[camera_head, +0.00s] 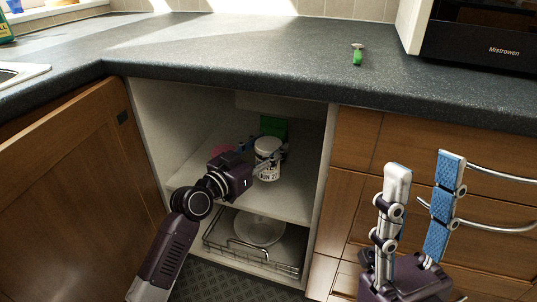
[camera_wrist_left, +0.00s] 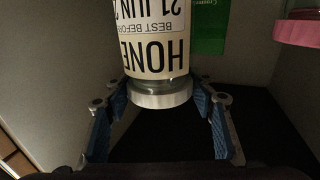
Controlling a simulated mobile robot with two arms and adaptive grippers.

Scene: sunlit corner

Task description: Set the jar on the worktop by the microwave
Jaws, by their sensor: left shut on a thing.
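The jar (camera_head: 268,146) is white-lidded with a pale label reading "HONE…" and a best-before date. It stands in the open cupboard, on the upper shelf. My left gripper (camera_head: 266,155) reaches into the cupboard and is shut on the jar. In the left wrist view the jar (camera_wrist_left: 152,50) appears inverted, its lid between the two blue-padded fingers. My right gripper (camera_head: 424,168) is open and empty in front of the drawers. The worktop (camera_head: 240,45) runs above the cupboard. The dark-fronted microwave (camera_head: 485,45) stands on it at the right.
A green packet (camera_head: 274,125) is behind the jar, and a pink item (camera_wrist_left: 297,28) is beside it. A wire drawer (camera_head: 250,262) holds a clear dish below. The cupboard door (camera_head: 85,190) is open at left.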

